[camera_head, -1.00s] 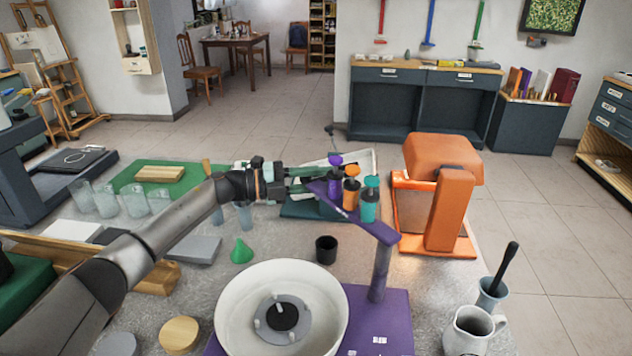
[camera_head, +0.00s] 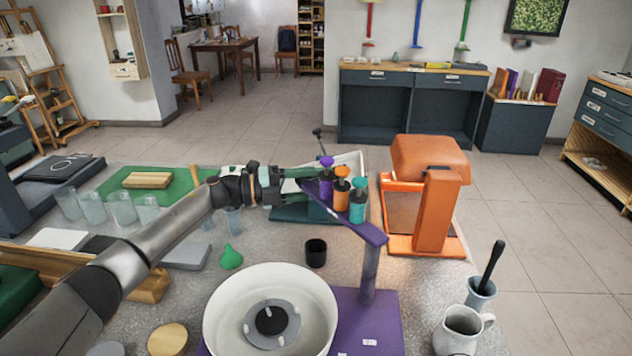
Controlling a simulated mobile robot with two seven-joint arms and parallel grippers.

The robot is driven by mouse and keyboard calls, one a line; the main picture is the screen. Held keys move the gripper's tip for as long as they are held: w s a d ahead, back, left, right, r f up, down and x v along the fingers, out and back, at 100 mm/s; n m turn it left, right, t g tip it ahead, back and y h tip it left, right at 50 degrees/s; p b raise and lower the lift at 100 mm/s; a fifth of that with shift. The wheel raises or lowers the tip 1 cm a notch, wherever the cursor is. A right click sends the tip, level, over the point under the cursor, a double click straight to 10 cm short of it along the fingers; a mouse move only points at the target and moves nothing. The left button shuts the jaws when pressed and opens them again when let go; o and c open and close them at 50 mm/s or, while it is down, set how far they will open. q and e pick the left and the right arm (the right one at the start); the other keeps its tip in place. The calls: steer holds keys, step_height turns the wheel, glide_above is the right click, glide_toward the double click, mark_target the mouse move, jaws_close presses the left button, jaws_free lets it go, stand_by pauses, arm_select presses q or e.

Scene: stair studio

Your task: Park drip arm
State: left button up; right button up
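My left gripper (camera_head: 308,186) is at the arm's far end, beside the purple bottle. Its fingers reach right toward that end; whether they grip it is hard to see. My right gripper is not in view.
An orange machine (camera_head: 437,208) stands right of the drip arm. A black cup (camera_head: 316,253) and green cone (camera_head: 231,258) stand behind the basin. A white mug (camera_head: 460,330) and a cup with a black-handled tool (camera_head: 481,292) are at front right. Clear glasses (camera_head: 122,208) stand at left.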

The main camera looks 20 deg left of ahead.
arm_select(q)
steer(key=shift+a, duration=0.2)
steer(key=shift+s+a, duration=0.2)
steer(key=shift+a, duration=0.25)
steer(key=b+v, duration=0.1)
steer(key=v, duration=1)
steer(key=shift+s+a+b, duration=0.15)
steer(key=shift+b, duration=0.15)
